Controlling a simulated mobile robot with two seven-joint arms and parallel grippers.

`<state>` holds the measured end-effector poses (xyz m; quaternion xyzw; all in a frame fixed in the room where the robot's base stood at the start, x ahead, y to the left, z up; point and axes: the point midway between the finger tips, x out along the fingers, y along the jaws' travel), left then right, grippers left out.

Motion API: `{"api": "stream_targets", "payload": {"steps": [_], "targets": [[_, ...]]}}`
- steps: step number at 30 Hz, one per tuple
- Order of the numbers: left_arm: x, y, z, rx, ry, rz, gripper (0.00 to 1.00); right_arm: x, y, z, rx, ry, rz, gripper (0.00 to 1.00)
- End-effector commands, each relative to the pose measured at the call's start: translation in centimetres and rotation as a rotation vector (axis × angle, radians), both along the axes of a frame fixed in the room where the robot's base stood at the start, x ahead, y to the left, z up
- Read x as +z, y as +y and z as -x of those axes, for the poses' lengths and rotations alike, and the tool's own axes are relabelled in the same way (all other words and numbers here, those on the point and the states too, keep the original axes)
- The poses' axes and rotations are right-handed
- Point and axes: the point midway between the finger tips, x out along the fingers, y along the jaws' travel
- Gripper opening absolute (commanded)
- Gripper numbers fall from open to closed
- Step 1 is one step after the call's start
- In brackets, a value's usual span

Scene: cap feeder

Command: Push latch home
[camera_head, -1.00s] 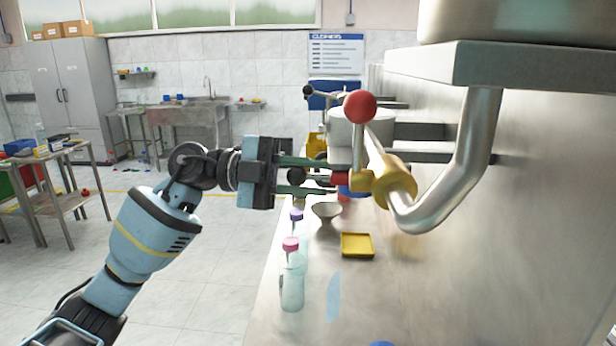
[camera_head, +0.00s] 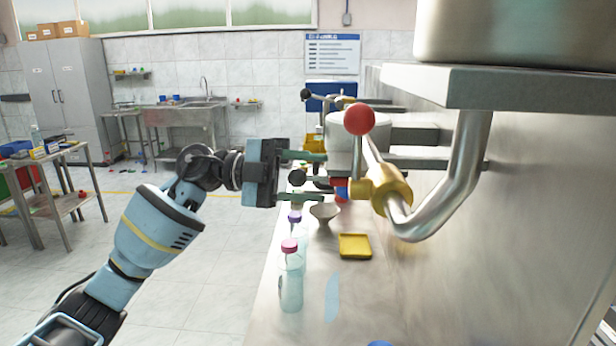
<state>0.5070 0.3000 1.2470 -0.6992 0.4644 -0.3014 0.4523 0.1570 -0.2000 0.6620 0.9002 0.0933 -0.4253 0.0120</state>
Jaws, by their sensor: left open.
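A lever with a red ball knob (camera_head: 360,119) stands upright beside a brass fitting (camera_head: 388,188) on the thick steel pipe. I cannot tell for certain which part is the latch. My left gripper (camera_head: 322,175) comes in from the left, with its two fingers apart, one above the other. Its tips are just left of the lever in the picture; nothing shows clamped between them, and contact cannot be told. A small red and blue part (camera_head: 341,190) shows behind and right of the fingertips, partly hidden. My right gripper is out of view.
On the steel counter (camera_head: 385,290) stand a pink-capped bottle (camera_head: 291,284), a purple-capped bottle (camera_head: 295,229), a small bowl (camera_head: 325,212) and a yellow tray (camera_head: 355,246). A steel shelf (camera_head: 500,84) overhangs at right.

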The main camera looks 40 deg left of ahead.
Motion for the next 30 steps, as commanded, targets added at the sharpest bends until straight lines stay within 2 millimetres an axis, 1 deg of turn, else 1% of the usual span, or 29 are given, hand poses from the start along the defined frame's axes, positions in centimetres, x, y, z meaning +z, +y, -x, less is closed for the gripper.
{"api": "stream_targets", "payload": {"steps": [2, 5, 12, 18, 22, 30], "targets": [[-0.1, 0.2, 0.1, 0.001, 0.001, -0.001, 0.48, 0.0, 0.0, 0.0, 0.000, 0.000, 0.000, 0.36], [-0.3, 1.0, 0.3, 0.002, 0.004, -0.002, 0.48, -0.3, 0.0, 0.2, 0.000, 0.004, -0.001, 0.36], [-0.5, 4.5, 1.7, 0.004, 0.007, -0.001, 0.48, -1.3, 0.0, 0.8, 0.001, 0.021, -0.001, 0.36], [-0.3, 6.7, 2.6, 0.002, 0.004, -0.001, 0.48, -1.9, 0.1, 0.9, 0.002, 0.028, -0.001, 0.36], [-0.1, 7.2, 2.9, 0.001, 0.001, 0.000, 0.48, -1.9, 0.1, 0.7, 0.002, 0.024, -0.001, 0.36], [0.0, 7.2, 3.0, 0.000, 0.000, 0.001, 0.48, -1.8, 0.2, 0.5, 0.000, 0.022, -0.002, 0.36]]}}
